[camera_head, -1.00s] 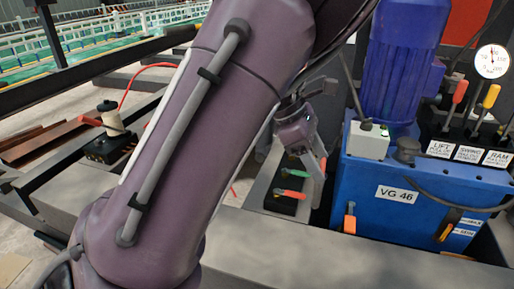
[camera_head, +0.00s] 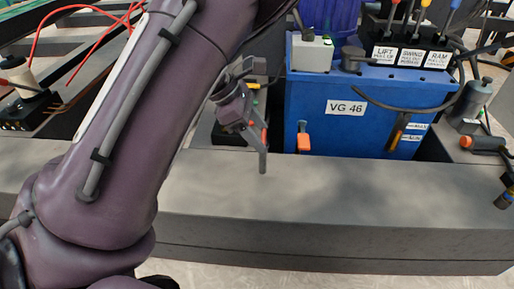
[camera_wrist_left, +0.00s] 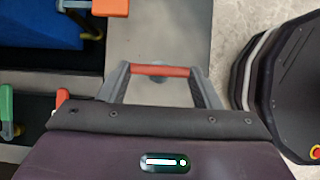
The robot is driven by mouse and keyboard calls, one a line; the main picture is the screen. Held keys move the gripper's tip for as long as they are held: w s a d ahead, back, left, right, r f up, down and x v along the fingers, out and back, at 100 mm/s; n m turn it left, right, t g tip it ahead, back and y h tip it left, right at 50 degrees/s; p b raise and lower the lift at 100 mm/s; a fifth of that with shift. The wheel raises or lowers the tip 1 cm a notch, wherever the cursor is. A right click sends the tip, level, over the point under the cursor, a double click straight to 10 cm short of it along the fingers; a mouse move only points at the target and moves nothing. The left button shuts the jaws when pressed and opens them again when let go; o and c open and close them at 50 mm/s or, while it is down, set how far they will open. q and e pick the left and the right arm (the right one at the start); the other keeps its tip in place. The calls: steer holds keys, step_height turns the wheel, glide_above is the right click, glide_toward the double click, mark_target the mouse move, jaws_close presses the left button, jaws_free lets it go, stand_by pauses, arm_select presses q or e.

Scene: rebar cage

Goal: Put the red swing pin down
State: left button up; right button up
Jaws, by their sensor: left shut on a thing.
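My left gripper (camera_head: 260,152) hangs over the grey ledge in front of the blue power unit, fingers pointing down. In the left wrist view its two fingers (camera_wrist_left: 161,80) are shut on the red swing pin (camera_wrist_left: 161,70), whose red grip spans from finger to finger. The pin's lower part shows poorly beneath the grip. In the head view only a little red (camera_head: 264,137) shows at the fingers. Whether the pin touches the ledge I cannot tell. My right gripper is in neither view.
The grey ledge (camera_head: 345,195) is bare to the right of my gripper. The blue unit (camera_head: 300,100) stands behind, with an orange handle (camera_head: 303,142) on its front. A dark holder (camera_head: 230,133) lies behind my gripper. Green (camera_wrist_left: 6,104) and red (camera_wrist_left: 62,97) handles show at the left wrist view's left.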

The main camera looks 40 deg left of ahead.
mark_target(263, 156)
arm_select(q)
step_height(263, 156, down, 4)
steer(key=shift+r+b, duration=0.1)
steer(key=shift+b, duration=0.9)
steer(key=shift+r, duration=0.15)
steer(key=shift+f, duration=0.2)
steer(key=o, duration=1.6)
steer(key=shift+c, duration=0.2)
steer(key=shift+r, duration=0.1)
